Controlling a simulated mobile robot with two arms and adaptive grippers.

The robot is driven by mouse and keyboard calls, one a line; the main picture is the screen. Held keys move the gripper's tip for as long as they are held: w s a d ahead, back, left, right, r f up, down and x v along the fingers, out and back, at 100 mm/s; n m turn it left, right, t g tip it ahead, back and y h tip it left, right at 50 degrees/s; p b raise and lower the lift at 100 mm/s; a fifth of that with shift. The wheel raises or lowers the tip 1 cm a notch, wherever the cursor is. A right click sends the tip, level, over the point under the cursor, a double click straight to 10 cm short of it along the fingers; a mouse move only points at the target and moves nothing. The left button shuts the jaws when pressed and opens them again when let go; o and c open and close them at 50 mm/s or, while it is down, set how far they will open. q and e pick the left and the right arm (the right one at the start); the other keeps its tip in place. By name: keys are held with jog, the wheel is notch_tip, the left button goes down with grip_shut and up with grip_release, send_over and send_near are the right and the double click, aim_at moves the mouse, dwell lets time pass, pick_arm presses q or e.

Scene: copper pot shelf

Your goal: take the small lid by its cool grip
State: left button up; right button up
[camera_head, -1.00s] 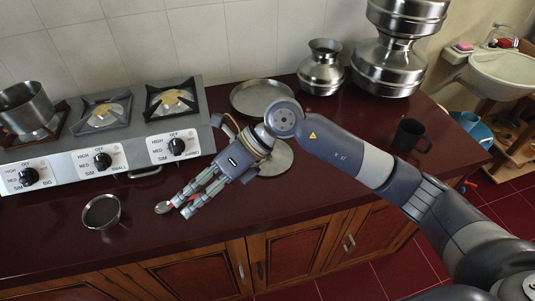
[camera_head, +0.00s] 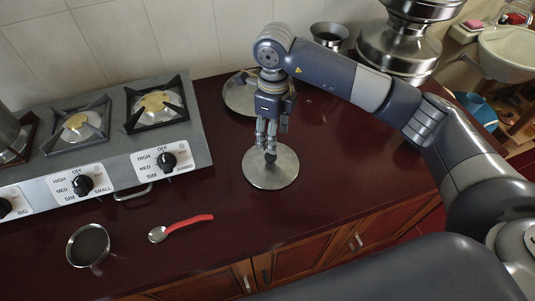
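The small lid (camera_head: 272,176) is a round, flat, grey metal disc lying on the dark red counter. Its dark grip (camera_head: 271,157) stands up near its middle. My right gripper (camera_head: 268,148) points down over the lid, with its fingertips at the grip. The fingers are close together, and I cannot tell whether they are closed on the grip. The lid looks flat on the counter. My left gripper is not in view.
A larger round metal plate or lid (camera_head: 237,98) lies behind, partly hidden by my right gripper. A red-handled spoon (camera_head: 188,226) and a small metal bowl (camera_head: 88,245) lie front left. The stove (camera_head: 120,152) is left, metal pots (camera_head: 398,50) back right.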

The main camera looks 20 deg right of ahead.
aim_at(271, 155)
jog(key=f, duration=0.3)
jog(key=shift+s+p, duration=0.35)
jog(key=shift+s, duration=0.05)
jog(key=shift+f, duration=0.3)
jog(key=f, duration=0.1)
jog(key=f+p, duration=0.1)
jog(key=f, duration=0.1)
jog(key=f+p, duration=0.1)
jog(key=shift+w+a+f, duration=0.15)
jog(key=shift+a+f, duration=0.1)
jog(key=shift+a, duration=0.05)
jog(key=shift+f, duration=0.25)
jog(key=shift+w+f, duration=0.1)
jog(key=shift+c, duration=0.8)
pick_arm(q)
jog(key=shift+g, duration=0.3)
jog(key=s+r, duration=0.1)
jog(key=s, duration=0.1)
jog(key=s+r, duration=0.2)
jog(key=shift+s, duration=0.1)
pick_arm(e)
jog(key=c, duration=1)
